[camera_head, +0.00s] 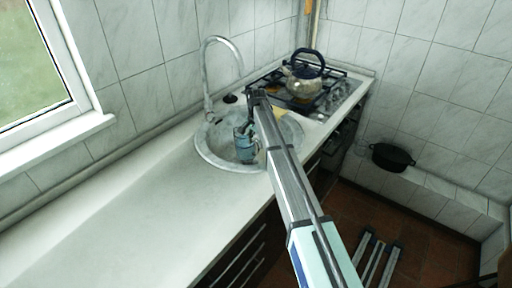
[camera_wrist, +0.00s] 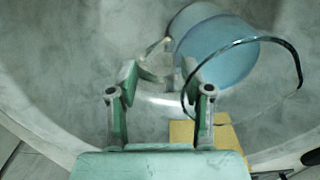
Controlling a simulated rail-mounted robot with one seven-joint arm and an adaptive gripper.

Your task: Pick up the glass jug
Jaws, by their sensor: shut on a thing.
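The glass jug (camera_head: 244,146), clear with a bluish tint, is in the round sink basin. In the wrist view the jug (camera_wrist: 222,52) shows at the upper right, with a dark curved rim and a pale blue round face. My gripper (camera_head: 247,125) reaches down over the basin from the right. In the wrist view my gripper (camera_wrist: 159,76) has its two green-padded fingers either side of a pale grey part at the jug's left side, which looks like its handle. It is shut on that part. Whether the jug touches the basin floor cannot be told.
The sink (camera_head: 207,152) has a tall curved tap (camera_head: 207,75) behind it. A kettle (camera_head: 304,80) stands on the hob to the right. A yellow item (camera_wrist: 184,132) lies near the basin edge. The counter (camera_head: 110,215) on the left is clear.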

